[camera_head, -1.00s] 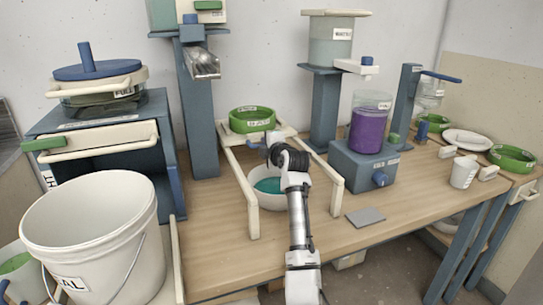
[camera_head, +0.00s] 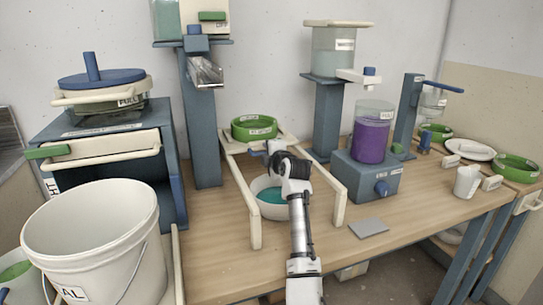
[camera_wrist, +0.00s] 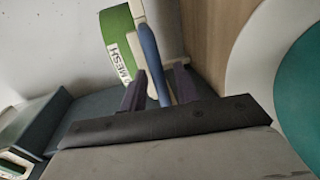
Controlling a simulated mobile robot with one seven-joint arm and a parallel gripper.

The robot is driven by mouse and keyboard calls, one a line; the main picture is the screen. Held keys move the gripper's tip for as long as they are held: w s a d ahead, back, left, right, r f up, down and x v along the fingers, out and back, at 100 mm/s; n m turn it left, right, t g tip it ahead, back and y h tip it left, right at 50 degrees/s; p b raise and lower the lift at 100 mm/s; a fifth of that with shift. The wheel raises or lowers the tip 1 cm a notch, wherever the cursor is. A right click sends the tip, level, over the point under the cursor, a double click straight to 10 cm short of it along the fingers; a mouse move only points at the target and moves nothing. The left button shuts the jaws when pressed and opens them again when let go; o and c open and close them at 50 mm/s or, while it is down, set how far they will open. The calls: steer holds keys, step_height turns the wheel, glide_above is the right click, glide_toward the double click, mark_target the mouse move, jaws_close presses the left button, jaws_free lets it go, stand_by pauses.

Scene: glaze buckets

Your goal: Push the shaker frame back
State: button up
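The shaker frame (camera_head: 284,137) is cream and sits at the far end of two cream rails. It carries a green sieve ring (camera_head: 254,129), whose MESH label shows in the wrist view (camera_wrist: 121,60). In the wrist view a blue handle (camera_wrist: 153,58) stands at the frame's cream edge. My gripper (camera_wrist: 159,88) has one dark finger on each side of this handle; whether they press on it is unclear. In the head view my gripper (camera_head: 270,150) is over the rails, just in front of the sieve, largely hidden by my wrist.
A white bowl with teal liquid (camera_head: 272,196) stands between the rails (camera_head: 242,203), below my arm. A blue dispenser with a purple jar (camera_head: 371,140) stands right of the rails. A large white bucket (camera_head: 92,235) is front left. A grey tile (camera_head: 368,227) lies front right.

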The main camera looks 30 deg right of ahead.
steer(key=b+v, duration=0.2)
steer(key=v, duration=1.1)
steer(key=shift+s, duration=0.35)
steer(key=shift+a+r, duration=0.1)
steer(key=shift+r, duration=0.05)
